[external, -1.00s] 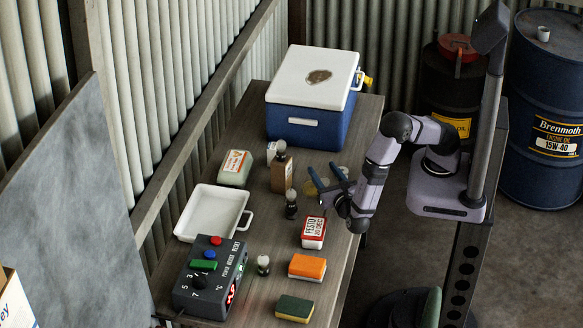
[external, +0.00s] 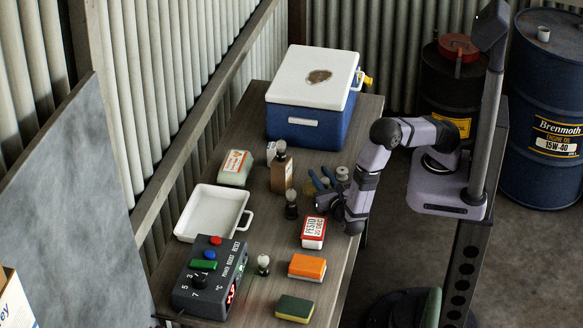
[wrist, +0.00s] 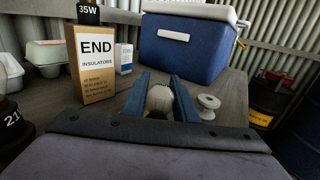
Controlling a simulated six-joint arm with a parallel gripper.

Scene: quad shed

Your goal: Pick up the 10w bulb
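In the wrist view a pale round bulb (wrist: 160,98) stands low between the two blue fingers of my gripper (wrist: 161,92). Its lower part is hidden by my gripper's body, and I cannot read a wattage on it. The fingers lie on either side of it and look apart from its glass. In the external view my gripper (external: 321,180) is low over the table's right side, and the bulb there is mostly hidden. Other bulbs show: one marked 35W (wrist: 87,12) on the END INSULATORS box, one marked 21 (wrist: 12,117), and one near the front (external: 263,264).
A white spool (wrist: 208,106) stands just right of my fingers. The END INSULATORS box (wrist: 95,65) is at left, and a blue cooler (wrist: 185,52) is behind.

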